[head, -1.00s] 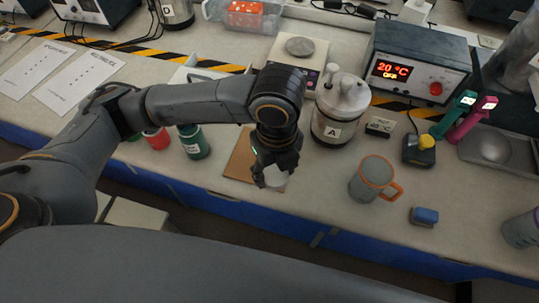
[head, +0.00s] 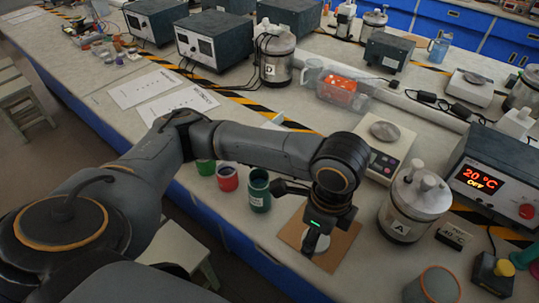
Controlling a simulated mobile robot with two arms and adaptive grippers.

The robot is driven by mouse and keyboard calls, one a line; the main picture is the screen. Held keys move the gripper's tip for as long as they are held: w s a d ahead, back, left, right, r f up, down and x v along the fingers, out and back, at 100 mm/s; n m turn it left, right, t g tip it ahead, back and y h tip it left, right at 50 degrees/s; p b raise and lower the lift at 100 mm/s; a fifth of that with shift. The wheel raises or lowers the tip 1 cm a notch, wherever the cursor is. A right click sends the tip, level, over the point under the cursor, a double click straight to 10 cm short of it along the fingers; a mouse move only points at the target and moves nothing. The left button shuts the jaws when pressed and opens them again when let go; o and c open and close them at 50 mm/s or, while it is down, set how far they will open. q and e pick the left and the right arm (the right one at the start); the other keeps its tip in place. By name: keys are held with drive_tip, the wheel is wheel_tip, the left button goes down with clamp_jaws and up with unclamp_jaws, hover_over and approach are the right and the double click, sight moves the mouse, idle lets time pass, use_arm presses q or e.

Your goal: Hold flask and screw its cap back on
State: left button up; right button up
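My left gripper (head: 316,236) points down over a brown board (head: 342,250) on the bench. A pale grey rounded object (head: 318,244), which looks like the flask, shows between its fingers. The gripper appears shut on it. The fingers and wrist hide much of the object, so I cannot tell whether it touches the board. I cannot make out a cap. My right gripper is not in view.
Green (head: 259,190) and red (head: 228,177) jars stand left of the board. A scale (head: 385,145), vessel A (head: 413,205) and a grey mug (head: 433,287) stand to its right. The heater box (head: 490,180) reads 20 °C, OFF.

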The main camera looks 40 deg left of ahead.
use_arm(q)
drive_tip(key=w+a+r+n, duration=0.2)
drive_tip(key=a+n, duration=0.6)
drive_tip(key=n, duration=0.9)
drive_tip(key=shift+n, duration=0.4)
